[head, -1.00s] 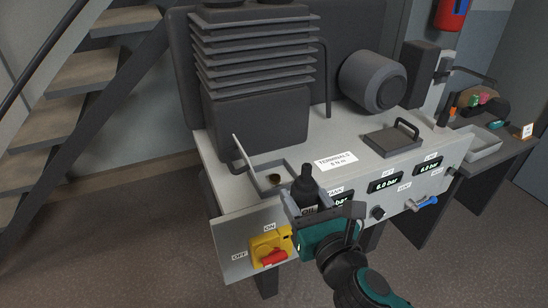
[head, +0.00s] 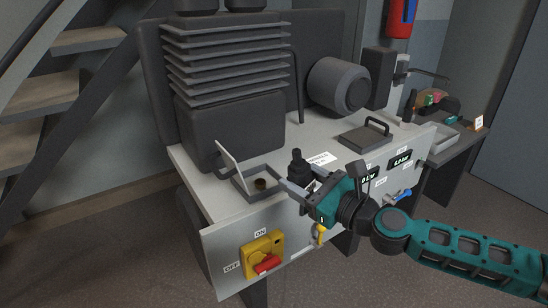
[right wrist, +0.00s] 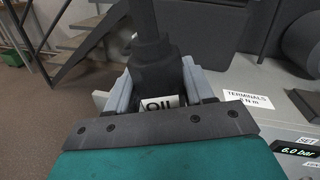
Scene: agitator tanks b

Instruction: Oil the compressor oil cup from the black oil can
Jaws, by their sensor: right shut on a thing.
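My right gripper (head: 297,186) is shut on the black oil can (head: 297,165), which has a narrow top. The can is held roughly upright above the front edge of the compressor bench. In the right wrist view the can (right wrist: 153,66) stands between the fingers, its white OIL label partly hidden by the gripper. The small brass-coloured oil cup (head: 260,184) sits in a shallow grey frame with its pale lid (head: 229,163) raised. The can is to the right of the cup, apart from it. My left gripper is not in view.
The finned compressor block (head: 227,85) stands behind the cup. A yellow switch with a red handle (head: 263,258) is on the front panel. A dark plate with a handle (head: 366,136) lies to the right, near the motor (head: 341,86). A blue-handled valve (head: 402,195) sticks out of the panel.

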